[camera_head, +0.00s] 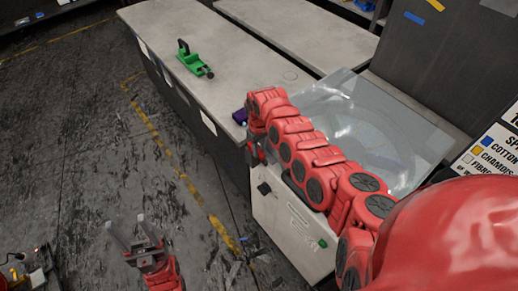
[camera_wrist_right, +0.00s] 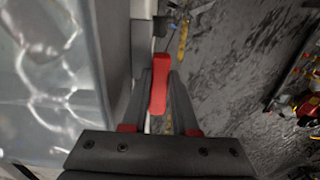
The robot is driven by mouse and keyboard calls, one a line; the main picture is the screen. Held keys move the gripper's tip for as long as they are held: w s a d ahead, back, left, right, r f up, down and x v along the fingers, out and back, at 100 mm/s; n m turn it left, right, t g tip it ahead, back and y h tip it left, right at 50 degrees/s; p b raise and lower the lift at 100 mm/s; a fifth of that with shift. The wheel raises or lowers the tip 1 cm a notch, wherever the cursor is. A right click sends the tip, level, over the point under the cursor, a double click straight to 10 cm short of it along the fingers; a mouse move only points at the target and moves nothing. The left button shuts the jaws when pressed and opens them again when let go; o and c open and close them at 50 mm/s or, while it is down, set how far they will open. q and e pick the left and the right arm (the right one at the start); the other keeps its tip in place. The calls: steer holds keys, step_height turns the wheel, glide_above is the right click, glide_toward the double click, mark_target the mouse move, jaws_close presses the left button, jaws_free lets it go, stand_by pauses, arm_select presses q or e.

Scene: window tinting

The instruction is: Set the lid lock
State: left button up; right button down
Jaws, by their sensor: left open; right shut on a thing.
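A pale machine (camera_head: 290,228) stands at the end of the workbench, with a translucent lid (camera_head: 415,128) on top. The lid also fills the left of the right wrist view (camera_wrist_right: 50,70). A red lever-like piece, apparently the lid lock (camera_wrist_right: 159,85), sits between the fingers of my right gripper (camera_wrist_right: 162,100), which is shut on it beside the machine's edge. In the head view my right arm lies across the machine and mostly hides the right gripper (camera_head: 256,150) and the lock. My left gripper (camera_head: 134,238) is open and empty, low over the floor at lower left.
A green clamp-like tool (camera_head: 193,59) lies on the grey workbench (camera_head: 215,35). A small purple item (camera_head: 240,116) is at the bench's near end. A dark panel and a sign (camera_head: 492,150) stand on the right. The floor at left is largely open.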

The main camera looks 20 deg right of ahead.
steer(key=shift+w, duration=0.1)
stand_by(0.6)
steer(key=shift+w+d+n+b, duration=0.15)
steer(key=shift+d+n+b, duration=0.2)
steer(key=shift+n, duration=0.45)
steer(key=shift+r, duration=0.1)
steer(key=c, duration=1)
jaws_free()
steer(key=shift+o, duration=0.2)
step_height(320, 180, up, 11)
steer(key=b, duration=0.4)
step_height(320, 180, up, 5)
glide_above(260, 150)
steer(key=shift+r+b, duration=0.4)
steer(key=shift+r, duration=0.25)
